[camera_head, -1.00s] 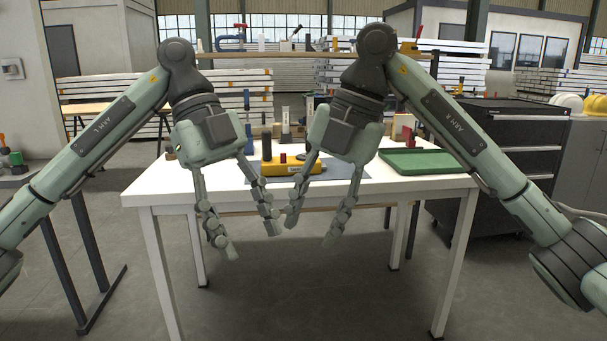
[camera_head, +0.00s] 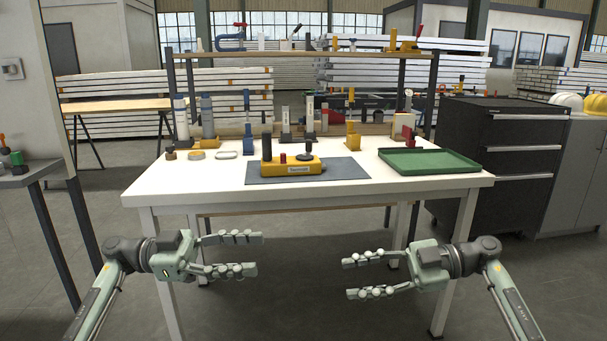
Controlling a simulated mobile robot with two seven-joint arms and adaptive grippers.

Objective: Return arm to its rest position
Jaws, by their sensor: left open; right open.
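My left gripper (camera_head: 246,254) is low in front of the white table (camera_head: 222,186), at the left, with its fingers pointing right. It is open and empty. My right gripper (camera_head: 352,278) is low in front of the table at the right, with its fingers pointing left. It is also open and empty. The two grippers face each other with a clear gap between them, both below the tabletop's front edge. Neither touches anything.
On the table a yellow block with black knobs (camera_head: 292,168) sits on a grey mat (camera_head: 342,171). A green tray (camera_head: 428,161) lies at the right. Several tools stand along the back under a shelf (camera_head: 300,54). A black drawer cabinet (camera_head: 500,150) stands right of the table.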

